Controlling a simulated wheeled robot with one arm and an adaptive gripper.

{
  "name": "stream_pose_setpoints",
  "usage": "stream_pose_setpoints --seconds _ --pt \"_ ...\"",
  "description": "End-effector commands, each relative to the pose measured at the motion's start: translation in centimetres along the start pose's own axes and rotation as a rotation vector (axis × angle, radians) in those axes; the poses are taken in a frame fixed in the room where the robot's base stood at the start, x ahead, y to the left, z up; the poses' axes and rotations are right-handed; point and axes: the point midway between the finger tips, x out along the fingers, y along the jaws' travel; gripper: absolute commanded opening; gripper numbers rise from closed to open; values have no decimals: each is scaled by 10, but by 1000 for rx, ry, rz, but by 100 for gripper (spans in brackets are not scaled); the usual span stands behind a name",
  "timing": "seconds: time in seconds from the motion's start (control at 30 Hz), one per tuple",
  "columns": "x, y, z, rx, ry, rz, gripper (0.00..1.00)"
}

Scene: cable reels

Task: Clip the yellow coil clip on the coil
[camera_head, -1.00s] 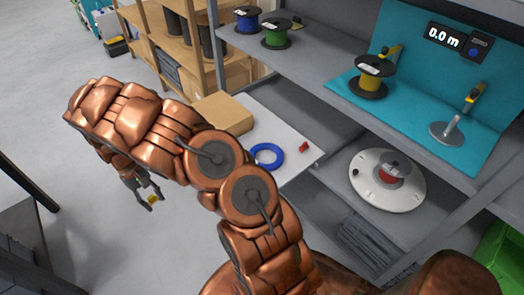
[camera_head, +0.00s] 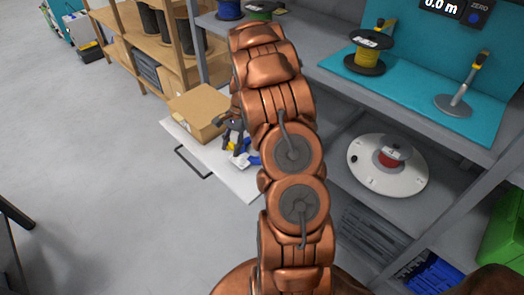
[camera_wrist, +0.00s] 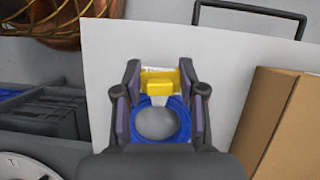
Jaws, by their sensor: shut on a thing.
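My gripper (camera_head: 234,140) is over the white board in the head view, left of my arm. It is shut on the yellow coil clip (camera_wrist: 160,82), which sits between the fingertips in the wrist view. The clip also shows as a small yellow spot in the head view (camera_head: 231,146). The blue coil (camera_wrist: 178,107) lies below the gripper in the wrist view, with the clip over its far rim. I cannot tell whether the clip touches the coil. In the head view the coil (camera_head: 254,160) is mostly hidden by my arm.
A cardboard box (camera_head: 199,112) stands on the white board (camera_head: 240,187) close to the gripper. The grey shelf with a yellow reel (camera_head: 366,54) is to the right. A round white turntable (camera_head: 365,175) with a red reel is on the lower shelf. Open floor lies left.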

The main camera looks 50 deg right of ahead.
Motion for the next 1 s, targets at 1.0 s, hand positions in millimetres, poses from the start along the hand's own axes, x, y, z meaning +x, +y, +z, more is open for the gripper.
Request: stream_pose_setpoints --seconds 1.0 --pt "6 62 -94 598 1 -247 10"
